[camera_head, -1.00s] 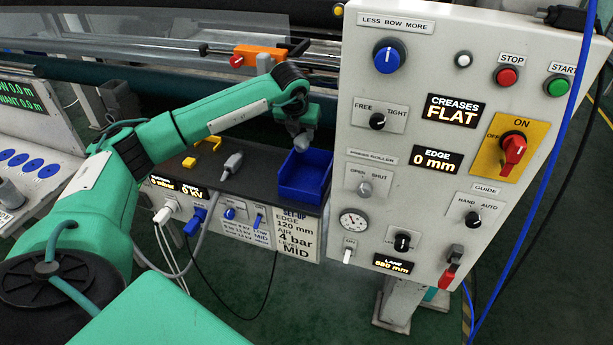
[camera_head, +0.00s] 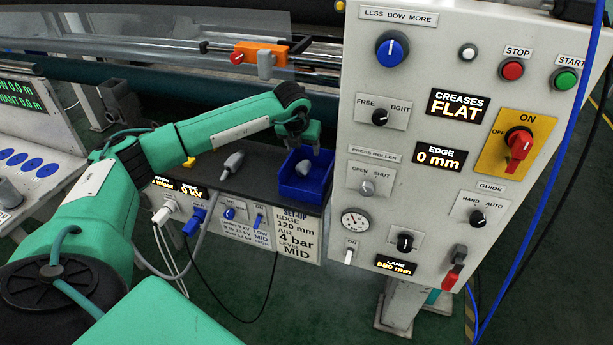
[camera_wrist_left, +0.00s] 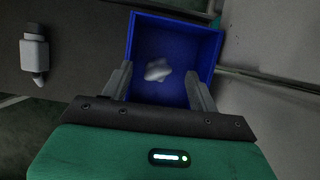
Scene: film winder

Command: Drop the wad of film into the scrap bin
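The blue scrap bin (camera_head: 290,188) sits at the right end of the dark shelf. It fills the middle of the left wrist view (camera_wrist_left: 211,45). The pale crumpled wad of film (camera_head: 303,167) is within the bin's walls, below my left gripper (camera_head: 310,143). In the left wrist view the wad (camera_wrist_left: 157,70) shows against the blue inside, between and beyond the fingers of my left gripper (camera_wrist_left: 160,88). The fingers are apart and do not touch it. I cannot tell whether the wad rests on the bin's floor. My right gripper is not in view.
A grey tool (camera_head: 229,165) lies on the shelf left of the bin; it also shows in the left wrist view (camera_wrist_left: 35,54). The control panel (camera_head: 420,215) stands close right of the bin. An orange block (camera_head: 262,54) sits on the rail behind.

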